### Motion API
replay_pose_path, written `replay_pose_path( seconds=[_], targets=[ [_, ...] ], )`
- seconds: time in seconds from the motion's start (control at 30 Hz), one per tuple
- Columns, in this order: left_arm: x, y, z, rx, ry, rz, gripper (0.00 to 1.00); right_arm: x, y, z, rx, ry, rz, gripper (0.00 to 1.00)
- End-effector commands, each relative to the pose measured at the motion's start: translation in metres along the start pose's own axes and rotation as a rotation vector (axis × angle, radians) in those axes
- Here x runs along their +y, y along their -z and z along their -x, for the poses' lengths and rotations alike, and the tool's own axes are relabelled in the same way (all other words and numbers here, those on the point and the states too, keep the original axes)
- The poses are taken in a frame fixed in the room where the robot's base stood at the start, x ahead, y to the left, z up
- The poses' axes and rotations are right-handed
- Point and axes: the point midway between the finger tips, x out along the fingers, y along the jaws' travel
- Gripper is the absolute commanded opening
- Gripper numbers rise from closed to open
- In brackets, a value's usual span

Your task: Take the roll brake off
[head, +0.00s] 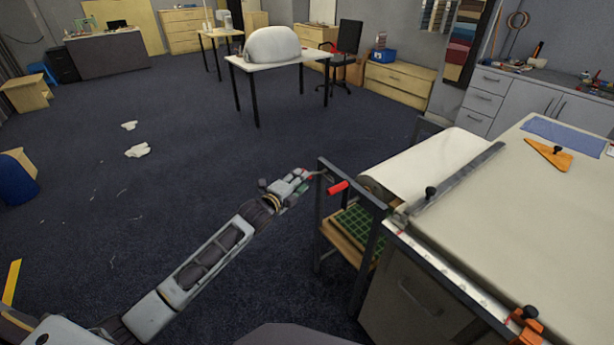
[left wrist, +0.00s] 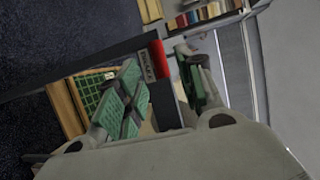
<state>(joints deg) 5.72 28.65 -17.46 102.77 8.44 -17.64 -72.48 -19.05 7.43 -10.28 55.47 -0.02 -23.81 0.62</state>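The roll brake appears as a red handle (head: 338,188) on the dark metal roll stand (head: 323,225), beside the end of the white cloth roll (head: 425,165). My left gripper (head: 309,177) is at the stand's upper left corner, just left of the handle. Its green-padded fingers (left wrist: 157,68) are apart with nothing held between them. I cannot tell whether a finger touches the stand. My right gripper is not in view.
The long cloth table (head: 530,215) stands at the right, with a metal bar (head: 455,178) across the cloth and an orange clamp (head: 524,322) on its near edge. A green grid mat (head: 358,228) lies on the stand's lower shelf. The floor at left is mostly open.

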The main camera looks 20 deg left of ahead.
Motion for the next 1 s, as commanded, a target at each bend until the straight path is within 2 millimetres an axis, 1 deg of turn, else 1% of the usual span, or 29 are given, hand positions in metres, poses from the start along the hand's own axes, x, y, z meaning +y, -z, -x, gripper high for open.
replay_pose_path(
  seconds=[0.4,0.6,0.73,1.0],
  targets=[
    [0.000,0.000,-0.034,0.000,0.002,0.002,0.37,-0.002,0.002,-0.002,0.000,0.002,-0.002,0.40],
    [-0.001,0.000,-0.046,-0.001,0.001,0.000,0.37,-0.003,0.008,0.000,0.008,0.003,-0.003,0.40],
    [0.000,0.000,-0.050,0.000,0.000,0.001,0.37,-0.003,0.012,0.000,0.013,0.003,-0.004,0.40],
    [0.000,0.000,-0.051,0.000,0.000,0.001,0.37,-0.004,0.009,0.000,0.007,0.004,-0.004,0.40]
  ],
)
